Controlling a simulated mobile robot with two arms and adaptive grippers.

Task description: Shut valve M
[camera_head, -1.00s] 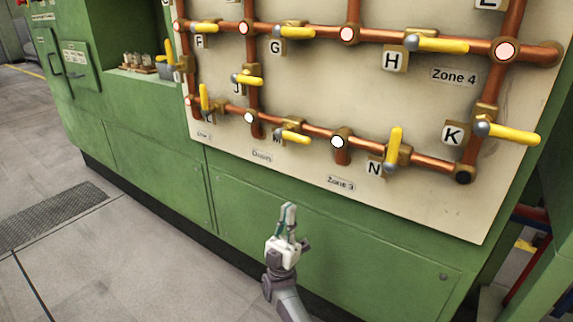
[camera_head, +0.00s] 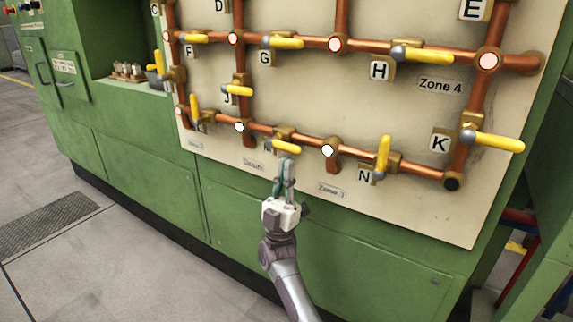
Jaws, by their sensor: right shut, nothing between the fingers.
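Valve M (camera_head: 286,147) is on the bottom copper pipe of the cream panel. Its yellow lever lies along the pipe, pointing right and slightly down. Its M label (camera_head: 267,146) is partly covered by the lever. My right gripper (camera_head: 285,165) is shut and empty, pointing up, with its fingertips just below the lever in the picture. I cannot tell whether they touch it. My left gripper is not in view.
Valve N (camera_head: 383,155) to the right and valve L (camera_head: 195,108) to the left have upright levers. Valve J (camera_head: 238,90) is above left. Valve K (camera_head: 497,141) is at the far right. The green cabinet front (camera_head: 350,240) below the panel is clear.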

